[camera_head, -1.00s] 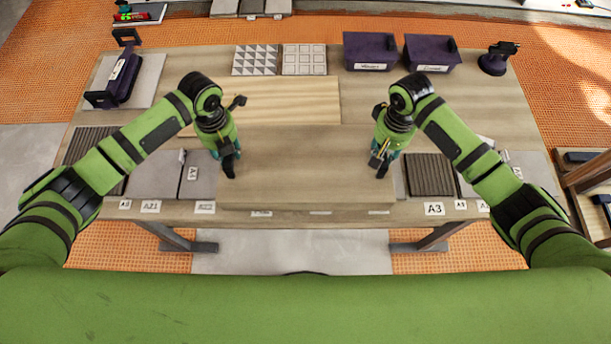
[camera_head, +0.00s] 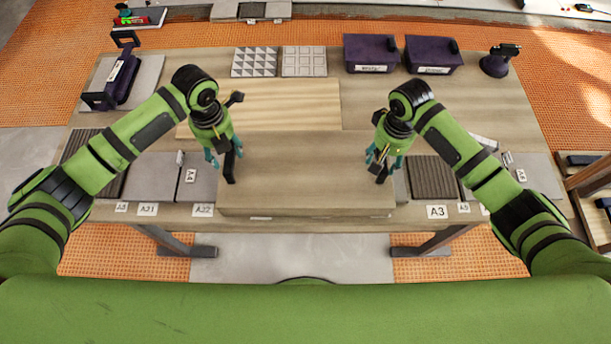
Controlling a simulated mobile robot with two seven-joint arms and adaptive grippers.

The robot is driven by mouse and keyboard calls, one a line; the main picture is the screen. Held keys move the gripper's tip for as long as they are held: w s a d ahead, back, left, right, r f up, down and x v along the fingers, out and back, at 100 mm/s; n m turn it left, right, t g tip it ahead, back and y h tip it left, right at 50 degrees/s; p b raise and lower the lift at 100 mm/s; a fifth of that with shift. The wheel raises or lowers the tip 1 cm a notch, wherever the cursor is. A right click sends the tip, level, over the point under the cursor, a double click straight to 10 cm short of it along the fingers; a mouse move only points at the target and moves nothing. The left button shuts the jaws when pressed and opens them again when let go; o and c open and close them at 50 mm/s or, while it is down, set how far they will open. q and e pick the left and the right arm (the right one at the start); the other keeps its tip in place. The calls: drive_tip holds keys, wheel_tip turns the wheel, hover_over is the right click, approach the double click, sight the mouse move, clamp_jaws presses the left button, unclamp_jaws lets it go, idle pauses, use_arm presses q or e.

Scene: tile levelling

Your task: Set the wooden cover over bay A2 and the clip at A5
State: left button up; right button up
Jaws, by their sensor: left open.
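The wooden cover (camera_head: 305,180) looks to be the broad brown board lying level at the table's front middle. A dark upright piece, possibly a handle, stands at each end of it. My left gripper (camera_head: 223,162) is at the board's left end, its teal fingers open on either side of the dark piece. My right gripper (camera_head: 384,163) is at the right end, its fingers spread around the other dark piece. Bay A2 cannot be made out; the board hides the middle front. I cannot identify the clip. A small card on the left grey tile (camera_head: 190,175) possibly reads A5.
A paler wooden board (camera_head: 290,100) lies behind. Two patterned tiles (camera_head: 304,61) and dark purple boxes (camera_head: 371,53) stand at the back. Ribbed dark tiles, one at right (camera_head: 434,177), flank the board. A purple tool (camera_head: 112,80) sits back left.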

drive_tip(key=shift+r, duration=0.2)
use_arm(q)
wheel_tip(320, 180, up, 9)
drive_tip(key=shift+f, duration=0.15)
use_arm(e)
wheel_tip(320, 180, up, 12)
drive_tip(key=shift+f, duration=0.15)
use_arm(q)
drive_tip(key=shift+s, duration=0.1)
idle(0.4)
